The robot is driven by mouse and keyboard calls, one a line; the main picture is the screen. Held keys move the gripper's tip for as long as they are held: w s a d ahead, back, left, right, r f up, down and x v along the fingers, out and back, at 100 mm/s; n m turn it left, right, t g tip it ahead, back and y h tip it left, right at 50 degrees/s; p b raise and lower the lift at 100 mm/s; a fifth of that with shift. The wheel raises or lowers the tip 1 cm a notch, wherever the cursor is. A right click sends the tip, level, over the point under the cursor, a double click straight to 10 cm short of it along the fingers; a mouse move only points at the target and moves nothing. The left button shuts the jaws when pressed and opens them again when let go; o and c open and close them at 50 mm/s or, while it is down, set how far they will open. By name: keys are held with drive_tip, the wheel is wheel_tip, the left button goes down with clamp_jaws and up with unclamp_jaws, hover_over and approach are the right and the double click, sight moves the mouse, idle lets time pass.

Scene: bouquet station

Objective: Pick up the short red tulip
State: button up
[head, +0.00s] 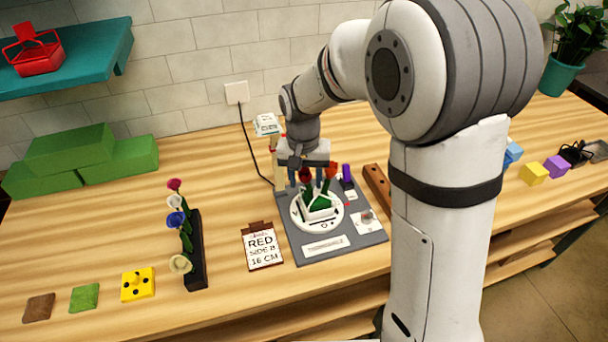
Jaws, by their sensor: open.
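My gripper (306,178) is open and points down over the white round holder (299,222) on the grey station board (372,238). A dark red tulip head (305,174) shows between its fingers; I cannot tell whether they touch it. A brighter red bloom (332,167) shows just right of the fingers. Green stems or leaves (318,197) stand in the holder below. I cannot tell from this view which red flower is the shorter one. My arm and fingers hide part of the flowers.
A card (262,248) reading "RED SIDE B 16 CM" lies left of the board. A dark rack (196,262) with several flowers stands further left. Green foam blocks (72,152) lie at the back left. A brown wooden block (376,185) sits right of the board.

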drive_tip(key=shift+c, duration=0.3)
drive_tip(key=c, duration=0.4)
drive_tip(key=shift+c, duration=0.2)
drive_tip(key=shift+r, duration=0.1)
drive_tip(key=shift+r, duration=0.4)
drive_tip(key=r, duration=0.2)
drive_tip(key=r+b, duration=0.1)
drive_tip(key=r, duration=0.1)
drive_tip(key=s+a+r+b, duration=0.1)
drive_tip(key=r, duration=0.1)
drive_tip(key=s+d+b, duration=0.3)
drive_tip(key=s, duration=1)
drive_tip(key=shift+d, duration=0.4)
drive_tip(key=shift+w, duration=0.1)
